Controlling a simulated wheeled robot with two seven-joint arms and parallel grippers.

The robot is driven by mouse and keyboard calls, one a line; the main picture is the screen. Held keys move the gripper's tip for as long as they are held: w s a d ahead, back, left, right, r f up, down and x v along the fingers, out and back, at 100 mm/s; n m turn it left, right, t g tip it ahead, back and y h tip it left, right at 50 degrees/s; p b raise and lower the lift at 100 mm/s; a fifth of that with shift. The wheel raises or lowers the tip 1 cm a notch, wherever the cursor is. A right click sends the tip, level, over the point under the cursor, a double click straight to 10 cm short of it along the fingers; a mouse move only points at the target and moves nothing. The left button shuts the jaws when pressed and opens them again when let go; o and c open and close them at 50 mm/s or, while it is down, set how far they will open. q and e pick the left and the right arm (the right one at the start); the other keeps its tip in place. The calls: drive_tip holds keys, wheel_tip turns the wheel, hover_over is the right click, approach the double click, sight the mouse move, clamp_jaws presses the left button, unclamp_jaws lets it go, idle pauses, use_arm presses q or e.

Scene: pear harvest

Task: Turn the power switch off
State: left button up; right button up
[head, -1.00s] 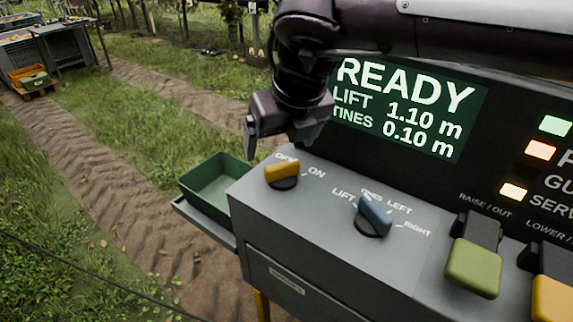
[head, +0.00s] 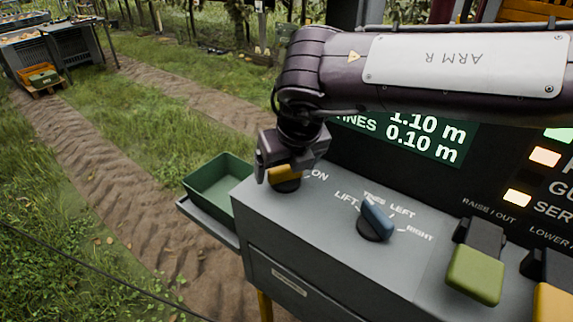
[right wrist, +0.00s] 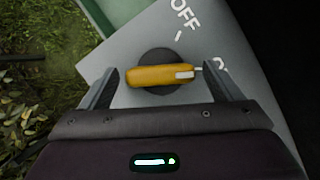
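The power switch is a yellow bar knob (right wrist: 155,76) on a dark round base, at the left end of the grey console top. It also shows in the head view (head: 284,174), partly covered by my right gripper. Its white tip points at the mark beside ON; the OFF label shows in the right wrist view. My right gripper (head: 277,172) is over the knob. In the right wrist view its fingers (right wrist: 158,80) are apart, one beyond each end of the knob, with small gaps visible. My left gripper is not in view.
A blue selector knob (head: 376,219) stands to the right on the console (head: 310,215), then a green lever (head: 476,274) and a yellow lever. The dark display panel rises behind. A green bin (head: 217,188) sits left of the console.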

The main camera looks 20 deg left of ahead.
drive_tip(key=c, duration=0.9)
drive_tip(key=shift+o, duration=0.2)
drive_tip(key=shift+r+n, duration=0.1)
drive_tip(key=shift+n, duration=0.2)
drive_tip(key=shift+w+n+g+y+p, duration=0.1)
drive_tip(key=shift+n+g+y+p, duration=0.25)
drive_tip(key=shift+n+p, duration=0.55)
drive_tip(key=n+g+y+p, duration=0.1)
drive_tip(key=n, duration=0.2)
drive_tip(key=shift+w+d+n+p, duration=0.1)
drive_tip(key=shift+n+p, duration=0.2)
drive_tip(key=shift+n, duration=0.1)
drive_tip(key=n+g+p, duration=0.1)
drive_tip(key=n, duration=0.1)
drive_tip(key=n+g+p, duration=0.1)
drive_tip(key=n, duration=0.2)
drive_tip(key=shift+w+n+g+p, duration=0.15)
drive_tip(key=shift+n+g+p, duration=0.1)
drive_tip(key=shift+n+p, duration=0.05)
drive_tip(key=o, duration=1)
